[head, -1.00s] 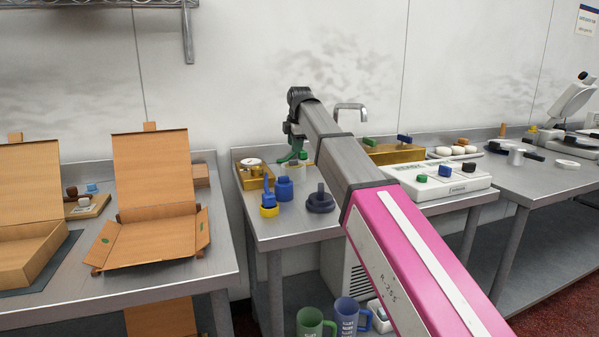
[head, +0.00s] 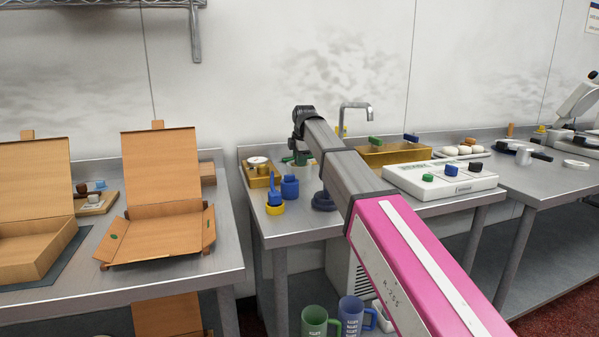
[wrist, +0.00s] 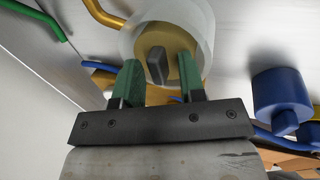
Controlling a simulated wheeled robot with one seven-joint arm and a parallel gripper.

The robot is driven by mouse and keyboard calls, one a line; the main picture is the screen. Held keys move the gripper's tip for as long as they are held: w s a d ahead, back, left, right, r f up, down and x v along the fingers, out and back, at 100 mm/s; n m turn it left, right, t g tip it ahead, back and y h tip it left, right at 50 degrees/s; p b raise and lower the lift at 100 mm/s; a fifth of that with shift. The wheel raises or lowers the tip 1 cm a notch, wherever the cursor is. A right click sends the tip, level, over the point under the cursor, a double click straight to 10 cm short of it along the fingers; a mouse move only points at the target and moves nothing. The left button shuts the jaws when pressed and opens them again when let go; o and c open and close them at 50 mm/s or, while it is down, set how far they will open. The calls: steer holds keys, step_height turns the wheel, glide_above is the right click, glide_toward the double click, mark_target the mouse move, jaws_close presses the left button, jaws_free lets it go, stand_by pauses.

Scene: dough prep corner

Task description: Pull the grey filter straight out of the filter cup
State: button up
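In the wrist view, a translucent whitish cup (wrist: 203,30) holds a gold-coloured disc with a grey upright tab (wrist: 156,66) in its middle, which looks like the grey filter's grip. My gripper (wrist: 158,72) is open, its two green fingers on either side of the tab with a gap visible at each side. In the head view my gripper (head: 301,158) is over the middle table, at the pale cup (head: 312,169), which it partly hides. How deep the filter sits in the cup cannot be told.
A blue cylinder (head: 289,188) and a blue-and-yellow part (head: 275,207) stand close by. A dark round part (head: 323,201) is partly behind my arm. A wooden box (head: 257,178), a gold tray (head: 393,156) and a white button panel (head: 440,178) share the table.

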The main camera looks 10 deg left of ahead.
steer(key=shift+w+f, duration=0.1)
steer(key=shift+f, duration=0.45)
jaws_close()
steer(key=shift+a, duration=0.1)
steer(key=shift+w+a+r, duration=0.1)
steer(key=shift+w+r, duration=0.1)
steer(key=shift+r, duration=0.3)
steer(key=shift+r, duration=0.6)
steer(key=shift+r, duration=0.55)
step_height(320, 180, up, 9)
steer(key=shift+f, duration=0.15)
stand_by(0.7)
steer(key=shift+s, duration=0.1)
